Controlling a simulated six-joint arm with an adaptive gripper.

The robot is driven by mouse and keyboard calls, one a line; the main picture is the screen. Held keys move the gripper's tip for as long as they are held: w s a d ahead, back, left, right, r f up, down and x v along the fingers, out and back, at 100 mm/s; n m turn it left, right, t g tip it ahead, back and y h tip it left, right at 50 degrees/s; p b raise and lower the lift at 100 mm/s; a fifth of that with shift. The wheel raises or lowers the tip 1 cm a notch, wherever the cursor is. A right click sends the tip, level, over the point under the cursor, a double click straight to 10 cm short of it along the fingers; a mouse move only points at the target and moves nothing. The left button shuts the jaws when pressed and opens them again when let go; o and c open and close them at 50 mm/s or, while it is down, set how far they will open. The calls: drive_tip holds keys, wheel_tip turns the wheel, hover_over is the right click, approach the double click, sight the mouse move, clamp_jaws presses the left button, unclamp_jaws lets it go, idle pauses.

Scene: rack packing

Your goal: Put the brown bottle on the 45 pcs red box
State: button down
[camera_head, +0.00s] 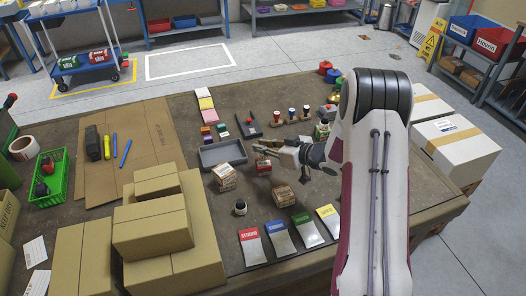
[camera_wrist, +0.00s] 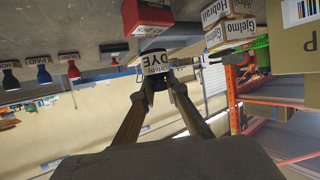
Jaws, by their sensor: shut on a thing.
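In the wrist view, where the table shows at the top, my gripper (camera_wrist: 158,84) is shut on a small dark bottle with a white label (camera_wrist: 154,64) marked "DYE", which I take for the brown bottle. Its brown colour is hard to make out. A red box (camera_wrist: 152,12) with a white label strip sits on the table near the bottle. In the head view my gripper (camera_head: 264,149) points left over the table, and the held bottle is hard to pick out. A small box (camera_head: 263,166) shows just below it.
A grey tray (camera_head: 205,160) lies left of my gripper. Small labelled boxes (camera_head: 225,176) stand near it, with another (camera_head: 283,196) in front. A second dark bottle (camera_head: 240,208) stands closer. Several stamps (camera_head: 291,114) stand behind. Large cartons (camera_head: 150,238) fill the front left.

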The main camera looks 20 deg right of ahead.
drive_tip(key=shift+f, duration=1.1)
drive_tip(key=shift+f, duration=0.2)
drive_tip(key=c, duration=2)
unclamp_jaws()
drive_tip(key=shift+r, duration=0.2)
drive_tip(key=v, duration=1.2)
drive_tip(key=shift+r, duration=0.1)
